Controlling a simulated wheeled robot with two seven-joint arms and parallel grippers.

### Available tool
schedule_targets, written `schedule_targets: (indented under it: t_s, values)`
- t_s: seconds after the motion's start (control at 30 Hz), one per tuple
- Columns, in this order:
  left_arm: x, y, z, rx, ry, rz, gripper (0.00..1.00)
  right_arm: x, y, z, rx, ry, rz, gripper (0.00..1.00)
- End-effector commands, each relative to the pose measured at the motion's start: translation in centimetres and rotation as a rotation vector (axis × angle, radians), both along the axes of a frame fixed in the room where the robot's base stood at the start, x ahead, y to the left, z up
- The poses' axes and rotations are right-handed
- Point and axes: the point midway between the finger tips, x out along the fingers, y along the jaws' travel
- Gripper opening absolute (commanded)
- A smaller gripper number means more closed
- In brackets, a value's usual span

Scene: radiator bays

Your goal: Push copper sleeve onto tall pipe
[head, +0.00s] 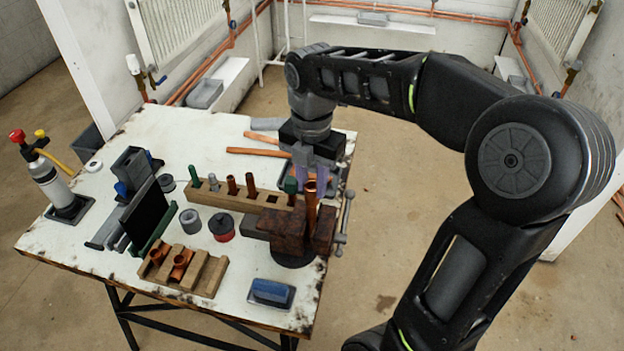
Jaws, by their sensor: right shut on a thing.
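The tall copper pipe (311,212) stands upright in the dark red-brown jaws of a vise (284,230) at the table's right side. My right gripper (311,180) points down over the pipe's top. Its purple fingers are shut on the copper sleeve, which is mostly hidden between them. The sleeve looks in line with the pipe, but I cannot tell how far it sits over the end. My left gripper is not in view.
A wooden block (225,197) with several upright pieces stands left of the vise. A wooden rack (205,273) with copper fittings (180,264) is at the front left. A blue sponge-like block (270,290) lies in front. A red-capped bottle (45,175) stands far left.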

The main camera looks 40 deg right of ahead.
Motion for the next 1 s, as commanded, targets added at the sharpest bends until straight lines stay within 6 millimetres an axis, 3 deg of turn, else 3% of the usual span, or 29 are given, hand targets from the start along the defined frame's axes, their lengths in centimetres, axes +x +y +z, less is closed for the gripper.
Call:
schedule_targets:
  t_s: [0.17,0.2,0.47,0.77,1.0]
  values:
    - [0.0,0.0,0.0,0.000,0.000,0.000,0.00,0.0,0.0,0.0,0.000,0.000,0.000,0.00]
    - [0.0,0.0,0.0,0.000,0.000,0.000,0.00,0.0,0.0,0.0,0.000,0.000,0.000,0.29]
    - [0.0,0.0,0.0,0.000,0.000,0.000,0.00,0.0,0.0,0.0,0.000,0.000,0.000,0.51]
    - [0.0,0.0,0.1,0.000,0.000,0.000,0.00,0.0,0.0,0.1,0.000,0.000,0.000,0.52]
    - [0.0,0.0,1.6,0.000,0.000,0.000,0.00,0.0,0.0,1.8,0.000,-0.001,0.000,0.52]
